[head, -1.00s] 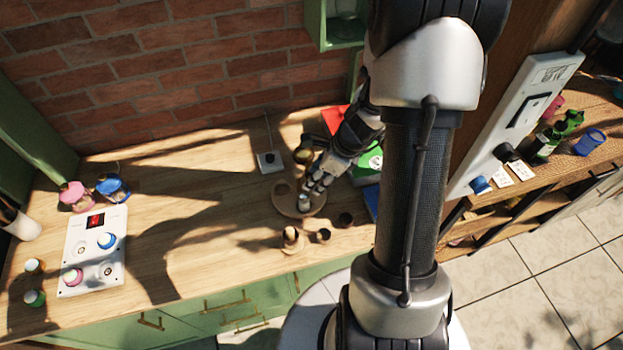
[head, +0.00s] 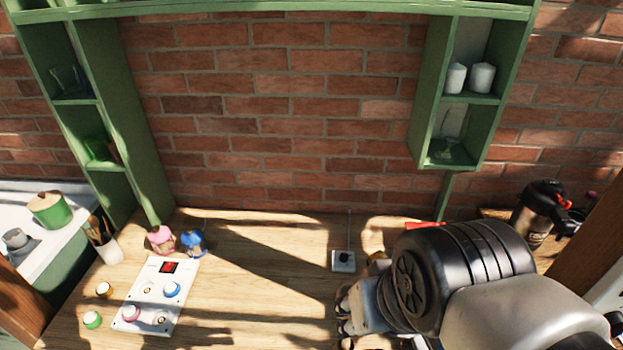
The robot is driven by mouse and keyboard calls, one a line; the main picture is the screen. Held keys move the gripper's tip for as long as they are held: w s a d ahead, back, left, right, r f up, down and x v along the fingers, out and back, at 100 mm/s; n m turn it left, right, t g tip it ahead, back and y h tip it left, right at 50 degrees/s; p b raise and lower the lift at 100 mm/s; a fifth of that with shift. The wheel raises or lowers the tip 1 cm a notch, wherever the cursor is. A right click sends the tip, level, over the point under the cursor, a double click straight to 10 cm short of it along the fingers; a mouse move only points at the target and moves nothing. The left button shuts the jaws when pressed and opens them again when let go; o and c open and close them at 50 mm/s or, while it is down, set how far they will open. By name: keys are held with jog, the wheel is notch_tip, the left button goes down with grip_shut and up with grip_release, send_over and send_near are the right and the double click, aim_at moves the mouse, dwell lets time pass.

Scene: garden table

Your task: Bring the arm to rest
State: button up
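My arm fills the lower right of the head view, with its large dark joint close to the camera. My gripper (head: 345,318) shows only in part at the left edge of the arm, low in the picture, over or near the wooden table (head: 255,262). The arm hides much of it, and I cannot tell whether its fingers are open or shut or whether it touches anything.
A white panel (head: 152,299) with knobs lies on the table at left, beside pink (head: 160,240) and blue (head: 194,242) jars. A socket box (head: 343,261) sits near the gripper. Green shelves (head: 487,124) stand against the brick wall. The table's middle is clear.

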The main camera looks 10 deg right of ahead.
jog(key=shift+s+d+r+n, duration=0.15)
jog(key=shift+s+r+n, duration=0.05)
jog(key=shift+s+n, duration=0.25)
jog(key=shift+w, duration=0.1)
